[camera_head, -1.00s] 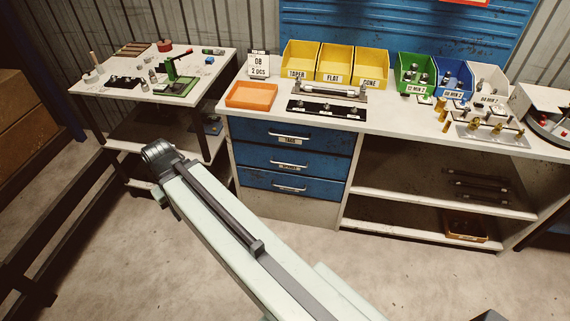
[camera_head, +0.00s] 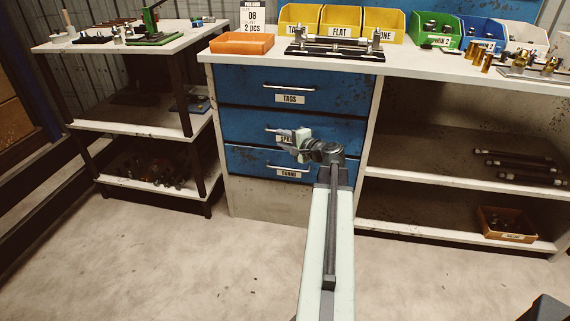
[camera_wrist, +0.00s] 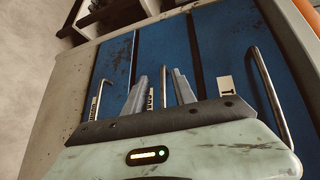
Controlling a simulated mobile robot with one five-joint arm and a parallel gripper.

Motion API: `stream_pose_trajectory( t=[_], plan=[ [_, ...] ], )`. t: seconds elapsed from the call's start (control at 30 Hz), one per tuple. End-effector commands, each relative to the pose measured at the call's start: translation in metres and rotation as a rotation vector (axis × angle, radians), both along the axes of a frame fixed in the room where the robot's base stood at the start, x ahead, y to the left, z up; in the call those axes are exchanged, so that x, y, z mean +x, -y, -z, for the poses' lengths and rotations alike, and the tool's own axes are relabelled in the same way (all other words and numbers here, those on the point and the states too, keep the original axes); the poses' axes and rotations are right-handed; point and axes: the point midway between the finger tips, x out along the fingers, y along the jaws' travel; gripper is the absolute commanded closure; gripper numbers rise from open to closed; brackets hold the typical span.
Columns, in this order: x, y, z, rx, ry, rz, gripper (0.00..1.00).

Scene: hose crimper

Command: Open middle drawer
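The blue middle drawer (camera_head: 238,125) is shut, between the top drawer labelled TAGS (camera_head: 345,92) and the bottom drawer (camera_head: 240,158). My gripper (camera_head: 284,139) is at the middle drawer's front in the head view and hides most of its label and handle. In the wrist view the drawers look turned on their side. There my gripper (camera_wrist: 160,88) is open, with one finger on each side of the thin middle handle (camera_wrist: 163,84). Gaps show between the handle and both fingers. How deep the handle sits between them I cannot tell.
The top handle (camera_wrist: 268,92) and bottom handle (camera_wrist: 98,98) stick out on either side of my gripper. The bench top (camera_head: 440,65) overhangs the drawers. Open shelves (camera_head: 400,178) are on the right, a side table (camera_head: 100,46) on the left. The floor (camera_head: 255,265) in front is clear.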

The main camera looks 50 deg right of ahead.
Motion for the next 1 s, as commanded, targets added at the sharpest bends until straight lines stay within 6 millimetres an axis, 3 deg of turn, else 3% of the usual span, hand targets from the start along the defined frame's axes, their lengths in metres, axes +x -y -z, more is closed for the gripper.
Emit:
stream_pose_trajectory(
  t=[0.03, 0.13, 0.37, 0.57, 0.8, 1.0],
  plan=[
    [-0.013, 0.021, 0.019, 0.023, 0.033, 0.049, 0.68],
    [-0.028, 0.046, 0.019, 0.056, 0.079, 0.111, 0.68],
    [-0.033, 0.055, 0.013, 0.067, 0.097, 0.134, 0.68],
    [-0.012, 0.06, 0.017, 0.066, 0.095, 0.131, 0.68],
    [0.032, 0.07, 0.023, 0.066, 0.096, 0.13, 0.68],
    [0.041, 0.071, 0.024, 0.065, 0.095, 0.133, 0.68]
  ],
)
